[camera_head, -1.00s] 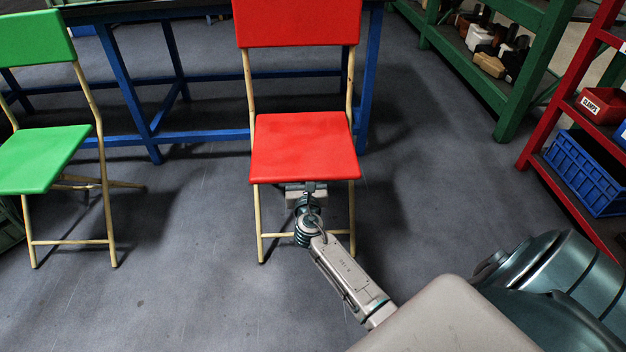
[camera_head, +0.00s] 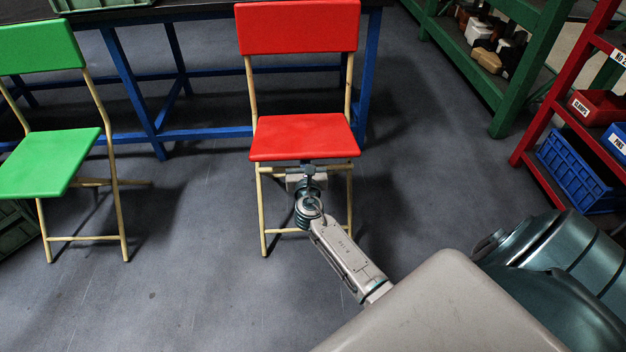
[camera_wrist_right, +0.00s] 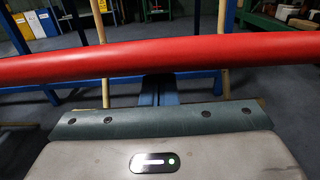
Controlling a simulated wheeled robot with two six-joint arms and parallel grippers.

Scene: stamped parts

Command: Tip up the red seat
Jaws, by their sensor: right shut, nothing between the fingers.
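The red seat (camera_head: 304,137) belongs to a folding chair with a red backrest (camera_head: 298,27) and cream legs. Its front edge looks raised, so the seat is partly tipped, and the chair stands upright. My right gripper (camera_head: 308,168) is shut and empty at the middle of this front edge, just under it; whether it touches is hard to tell. In the right wrist view the red seat (camera_wrist_right: 230,56) crosses as a long bar, and the shut fingers (camera_wrist_right: 158,88) reach beneath it, their tips partly hidden. My left gripper is out of view.
A green folding chair (camera_head: 50,163) stands to the left with its seat down. A blue-framed table (camera_head: 127,85) is behind the red chair. A green shelf (camera_head: 480,85) and a red rack (camera_head: 537,115) with bins stand right. The floor between the chairs is clear.

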